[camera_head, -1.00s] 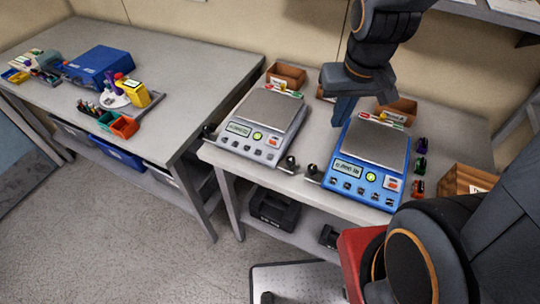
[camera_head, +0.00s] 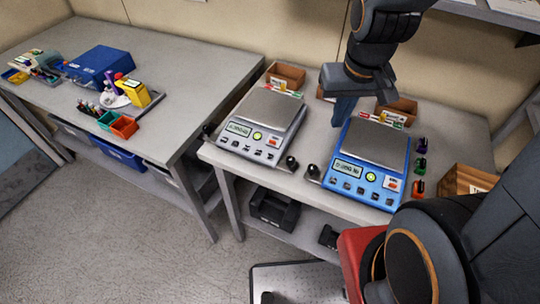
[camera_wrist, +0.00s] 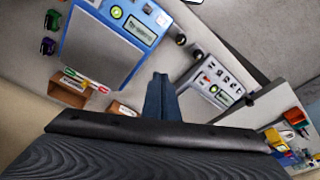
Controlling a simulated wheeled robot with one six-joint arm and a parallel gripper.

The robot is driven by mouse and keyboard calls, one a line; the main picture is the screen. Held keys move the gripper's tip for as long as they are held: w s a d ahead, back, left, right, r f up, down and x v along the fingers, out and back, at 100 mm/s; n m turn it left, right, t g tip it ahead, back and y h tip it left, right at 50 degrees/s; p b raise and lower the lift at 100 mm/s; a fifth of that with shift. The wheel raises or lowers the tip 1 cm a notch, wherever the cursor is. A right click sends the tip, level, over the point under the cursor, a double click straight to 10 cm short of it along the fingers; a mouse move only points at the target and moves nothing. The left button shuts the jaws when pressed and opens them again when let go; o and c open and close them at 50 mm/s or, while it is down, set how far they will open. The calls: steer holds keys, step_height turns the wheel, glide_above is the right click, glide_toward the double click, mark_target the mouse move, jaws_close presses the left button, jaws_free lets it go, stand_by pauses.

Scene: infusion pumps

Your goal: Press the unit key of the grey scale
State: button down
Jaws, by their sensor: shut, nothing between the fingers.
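The grey scale (camera_head: 258,127) stands on the right-hand table, with a display, a round green key and a row of dark keys along its front panel. It also shows in the wrist view (camera_wrist: 216,82), at the right. The key labels are too small to read, so I cannot tell which is the unit key. The blue scale (camera_head: 366,163) stands to its right and also shows in the wrist view (camera_wrist: 135,25). My gripper (camera_head: 341,112) is shut and empty, above the back left of the blue scale, apart from both scales. Its fingers show in the wrist view (camera_wrist: 162,95).
Cardboard boxes (camera_head: 287,74) stand behind the scales. Dark knobbed weights (camera_head: 291,163) stand by the front corners. Small coloured bottles (camera_head: 420,165) line the blue scale's right side. The left table (camera_head: 190,70) holds a blue box (camera_head: 100,62) and bins.

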stand_by(0.4)
step_height(320, 180, down, 9)
steer(key=g+b, duration=0.1)
steer(key=b, duration=0.6)
steer(key=shift+b, duration=0.4)
steer(key=shift+r, duration=0.15)
steer(key=shift+a, duration=0.15)
